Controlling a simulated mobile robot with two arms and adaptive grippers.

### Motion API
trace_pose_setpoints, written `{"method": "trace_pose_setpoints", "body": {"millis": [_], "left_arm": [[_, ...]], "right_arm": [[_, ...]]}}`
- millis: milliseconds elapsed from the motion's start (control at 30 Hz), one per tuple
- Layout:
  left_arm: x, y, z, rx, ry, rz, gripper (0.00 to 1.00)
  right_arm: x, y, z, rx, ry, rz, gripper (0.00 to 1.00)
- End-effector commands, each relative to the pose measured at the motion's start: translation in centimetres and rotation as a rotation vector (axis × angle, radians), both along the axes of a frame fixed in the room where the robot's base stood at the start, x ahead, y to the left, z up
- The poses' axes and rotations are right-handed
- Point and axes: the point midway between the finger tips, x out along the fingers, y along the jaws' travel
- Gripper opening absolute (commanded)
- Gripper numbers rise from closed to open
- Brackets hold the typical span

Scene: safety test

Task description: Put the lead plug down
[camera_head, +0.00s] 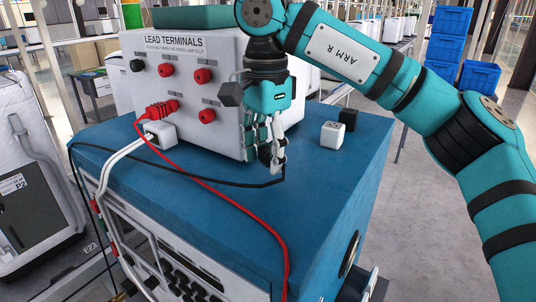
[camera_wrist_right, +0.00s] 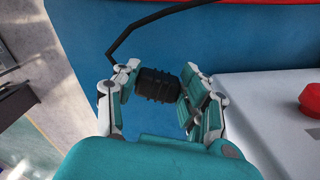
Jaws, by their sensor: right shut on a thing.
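My right gripper (camera_head: 270,155) is low over the blue top (camera_head: 335,165) of the equipment cabinet, in front of the white lead terminals box (camera_head: 215,65). In the right wrist view its fingers are shut around a ribbed black lead plug (camera_wrist_right: 158,88), with a black cable (camera_wrist_right: 125,45) running from it. In the head view the fingers mostly hide the plug, and the black cable (camera_head: 220,182) runs left across the blue top. I cannot tell whether the plug touches the top. My left gripper is not in view.
A red plug (camera_head: 162,108) with a red cable (camera_head: 235,203) sits at the box's front, above a white plug (camera_head: 160,134). Red knobs (camera_head: 203,75) protrude from the box. The front right top is clear.

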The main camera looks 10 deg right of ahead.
Motion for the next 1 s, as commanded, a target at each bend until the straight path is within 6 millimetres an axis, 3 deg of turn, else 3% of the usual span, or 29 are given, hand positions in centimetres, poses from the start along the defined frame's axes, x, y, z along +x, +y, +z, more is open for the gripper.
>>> {"method": "trace_pose_setpoints", "body": {"millis": [100,200,500,1000], "left_arm": [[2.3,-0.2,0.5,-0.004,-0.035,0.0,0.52],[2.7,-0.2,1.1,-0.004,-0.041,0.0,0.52],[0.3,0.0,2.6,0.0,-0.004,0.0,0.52],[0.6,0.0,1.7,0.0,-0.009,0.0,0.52]], "right_arm": [[0.6,-0.2,0.0,0.001,0.0,0.0,0.12],[1.4,-0.6,0.1,0.001,0.001,-0.001,0.12],[1.6,-0.7,-3.6,0.0,0.0,0.0,0.12],[1.5,-0.7,-4.7,0.0,-0.001,0.001,0.12]]}}
